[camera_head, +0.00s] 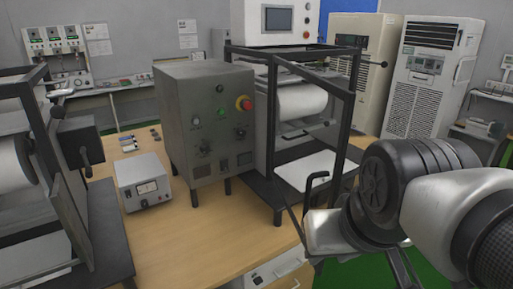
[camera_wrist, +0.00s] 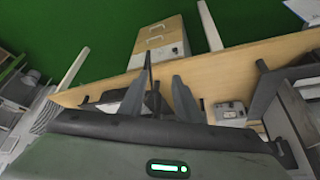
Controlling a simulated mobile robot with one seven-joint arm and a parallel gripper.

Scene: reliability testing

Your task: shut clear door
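The clear door (camera_head: 352,120) is a see-through panel in a dark frame on the middle machine (camera_head: 262,120). It appears to stand open, angled out toward the right front. My gripper (camera_head: 318,215) is low at the front right of this machine, near the door's lower edge. Its fingers are hard to make out in the head view. In the wrist view my gripper (camera_wrist: 158,88) has two grey fingers standing apart. A thin dark upright bar shows between or behind them; I cannot tell whether it is touched or is part of the door.
A grey control box (camera_head: 205,125) with a red knob stands left of the machine. A small meter box (camera_head: 143,182) sits on the wooden table (camera_head: 215,245). Another dark-framed machine (camera_head: 95,225) is at the left.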

